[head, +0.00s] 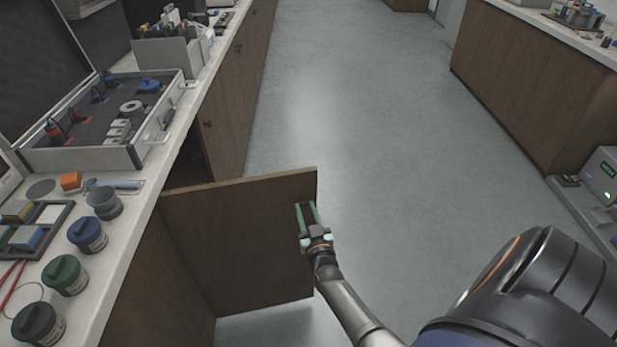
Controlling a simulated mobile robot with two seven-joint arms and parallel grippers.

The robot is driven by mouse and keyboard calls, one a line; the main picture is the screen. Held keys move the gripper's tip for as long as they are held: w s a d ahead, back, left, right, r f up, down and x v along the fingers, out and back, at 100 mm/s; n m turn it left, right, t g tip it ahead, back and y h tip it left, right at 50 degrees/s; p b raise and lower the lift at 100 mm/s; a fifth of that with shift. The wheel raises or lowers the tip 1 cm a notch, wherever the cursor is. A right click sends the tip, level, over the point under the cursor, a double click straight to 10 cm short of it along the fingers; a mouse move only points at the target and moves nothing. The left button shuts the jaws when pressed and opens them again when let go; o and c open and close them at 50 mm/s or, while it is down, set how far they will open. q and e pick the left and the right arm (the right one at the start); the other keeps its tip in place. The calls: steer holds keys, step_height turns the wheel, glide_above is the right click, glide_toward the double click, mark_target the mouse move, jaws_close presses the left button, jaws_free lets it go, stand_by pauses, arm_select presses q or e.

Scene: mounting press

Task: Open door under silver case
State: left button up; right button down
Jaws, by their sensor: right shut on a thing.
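The brown wooden cabinet door (240,240) under the silver case (85,158) stands swung out from the counter into the aisle. A dark gap of the cabinet inside shows behind its top edge. The open silver case sits on the counter above, holding red, blue and grey parts. My right gripper (307,207) is at the door's outer face near its free edge, shut on the door handle. The handle itself is hidden by the fingers. My left gripper is out of view.
Several lidded jars, including a blue one (87,234) and a green one (65,274), stand along the counter (120,262). A grey bin (170,50) stands farther back. The grey floor (350,110) is clear. Another counter (540,75) is at right, with a grey device (603,180) below it.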

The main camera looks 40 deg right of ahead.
stand_by(0.5)
steer(key=c, duration=0.5)
jaws_free()
steer(key=shift+c, duration=0.2)
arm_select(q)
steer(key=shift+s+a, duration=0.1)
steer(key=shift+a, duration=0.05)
arm_select(e)
steer(key=shift+s+a, duration=0.1)
steer(key=shift+s, duration=0.15)
